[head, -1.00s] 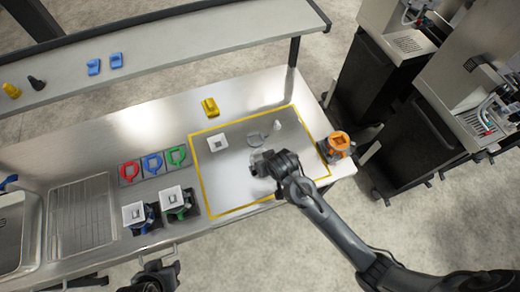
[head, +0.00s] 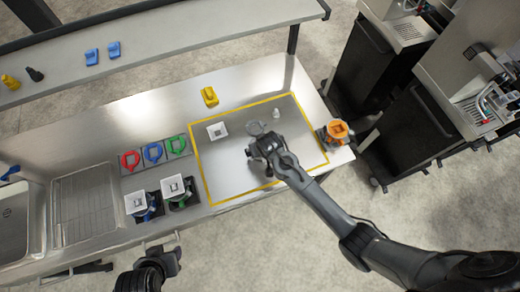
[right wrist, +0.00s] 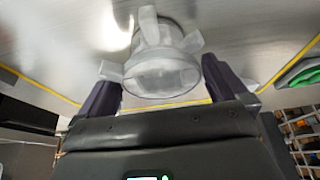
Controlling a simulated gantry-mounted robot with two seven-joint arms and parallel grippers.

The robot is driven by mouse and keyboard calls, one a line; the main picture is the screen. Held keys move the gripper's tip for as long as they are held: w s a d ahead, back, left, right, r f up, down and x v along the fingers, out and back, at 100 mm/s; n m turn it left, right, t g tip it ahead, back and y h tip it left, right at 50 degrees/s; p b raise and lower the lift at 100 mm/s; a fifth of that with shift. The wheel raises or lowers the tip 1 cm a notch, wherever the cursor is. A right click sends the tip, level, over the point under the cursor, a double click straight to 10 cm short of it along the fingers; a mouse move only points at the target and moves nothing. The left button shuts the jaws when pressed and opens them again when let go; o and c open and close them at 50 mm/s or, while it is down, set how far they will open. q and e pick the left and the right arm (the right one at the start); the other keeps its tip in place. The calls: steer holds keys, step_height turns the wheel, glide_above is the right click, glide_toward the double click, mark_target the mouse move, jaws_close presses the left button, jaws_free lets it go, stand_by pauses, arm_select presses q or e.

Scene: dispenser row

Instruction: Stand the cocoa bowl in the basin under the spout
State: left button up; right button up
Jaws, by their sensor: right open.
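A pale grey, see-through round vessel with stubby fins (right wrist: 160,72), which may be the cocoa bowl, lies between the two dark fingers of my right gripper (right wrist: 163,92) in the right wrist view. The fingers are apart, with the vessel between them; I cannot tell whether either touches it. In the head view its round grey rim (head: 256,128) shows just beyond my right gripper (head: 259,147), inside the yellow outline on the counter; the hand hides part of it. My left gripper (head: 172,256) is at the bottom, off the counter's front edge, its jaws unclear. Machines with spouts and grated basins (head: 470,110) stand at the right.
A white square piece (head: 217,131) and a small white piece (head: 276,113) share the outlined area. A yellow item (head: 210,97) stands behind it, an orange-topped container (head: 337,131) at the right. Two white-topped containers (head: 175,188) and a sink (head: 15,225) are left.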

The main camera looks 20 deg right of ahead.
steer(key=shift+x, duration=1.1)
steer(key=shift+c, duration=0.3)
steer(key=c, duration=0.9)
steer(key=shift+r, duration=0.1)
